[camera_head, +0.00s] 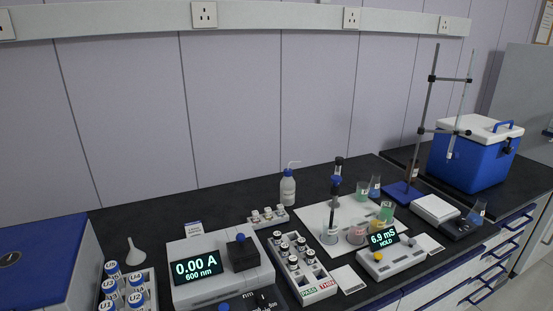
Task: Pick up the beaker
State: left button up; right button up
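Several small beakers stand on a white mat (312,213) on the dark bench. A clear beaker (362,190) and another clear one (375,186) are at the back right of the mat. A beaker with green contents (387,211) stands in front of them. A beaker with pinkish contents (357,233) and a pale labelled beaker (329,236) are at the front. Another beaker (478,211) stands apart at the right, by a black device. Which beaker the task means cannot be told. Neither of my grippers is in view.
A conductivity meter (391,257) reading 6.9 mS stands before the mat. A photometer (218,268) and a vial rack (303,265) are left of it. A tall clamp stand (420,130), a white balance (436,209) and a blue cooler (470,160) are at the right.

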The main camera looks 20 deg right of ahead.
aim_at(388, 206)
jog(key=l+z, duration=0.15)
jog(key=z, duration=1.2)
